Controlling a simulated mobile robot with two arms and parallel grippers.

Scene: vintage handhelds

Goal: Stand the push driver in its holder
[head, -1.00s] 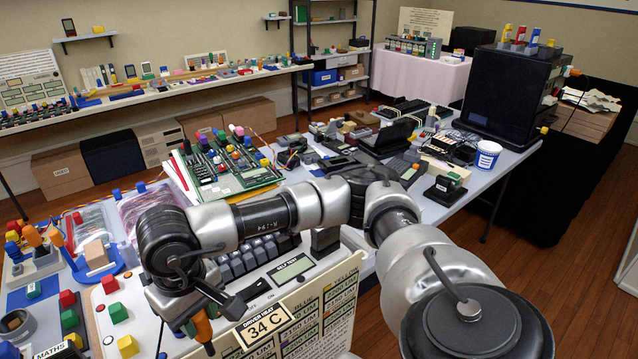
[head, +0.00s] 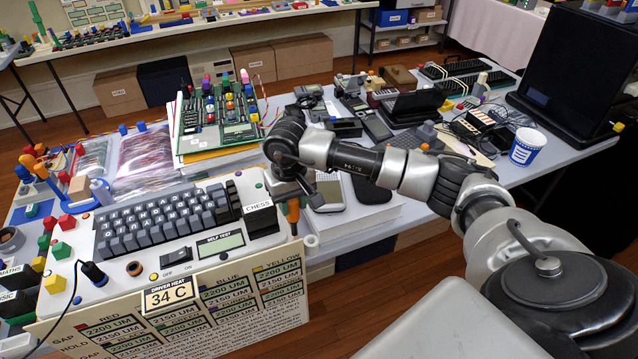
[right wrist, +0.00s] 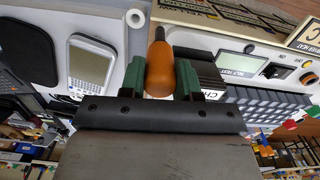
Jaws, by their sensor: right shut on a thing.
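My right gripper (head: 297,196) is shut on the orange handle of the push driver (head: 293,212), at the right end of the keyboard console. In the right wrist view, the green finger pads of my right gripper (right wrist: 160,82) clasp the orange handle of the push driver (right wrist: 159,68). Its dark shaft points away from the gripper. A pale ring (head: 311,240) sits at the console's right edge, below and apart from the driver; it also shows in the right wrist view (right wrist: 136,17). I cannot tell whether this ring is the holder. My left gripper is out of view.
The console (head: 224,262) has a raised CHESS block (head: 260,218) close to the gripper. A grey handheld (head: 329,192) and a dark case (head: 371,189) lie to the right. A circuit board (head: 222,125) with colored knobs stands behind. Floor is open in front of the table.

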